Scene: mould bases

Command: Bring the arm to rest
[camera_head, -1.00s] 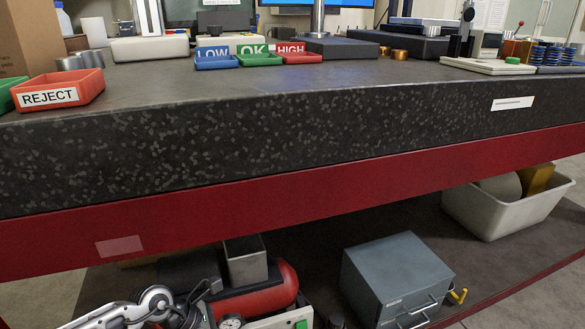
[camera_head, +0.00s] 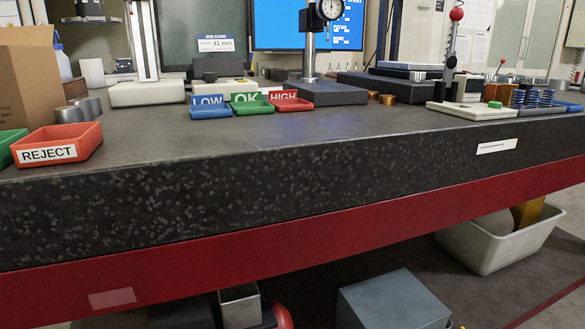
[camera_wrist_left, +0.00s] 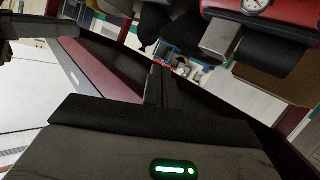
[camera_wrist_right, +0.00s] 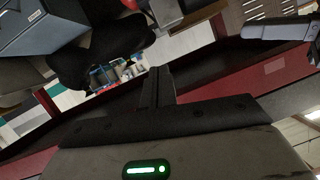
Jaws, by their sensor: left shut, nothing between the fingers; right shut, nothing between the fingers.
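My left gripper (camera_wrist_left: 158,85) shows in the left wrist view with its fingers together and empty. My right gripper (camera_wrist_right: 157,85) shows in the right wrist view, also with its fingers together and empty. Neither gripper nor arm is in the head view now. The red lower frame of the bench shows behind the fingers in both wrist views.
The dark granite table (camera_head: 330,165) fills the head view. On it are a red reject bin (camera_head: 62,144), blue (camera_head: 210,107), green (camera_head: 250,104) and red (camera_head: 290,102) sorting bins, and a dial gauge stand (camera_head: 309,45). A white tub (camera_head: 497,247) and grey box (camera_head: 393,300) sit below.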

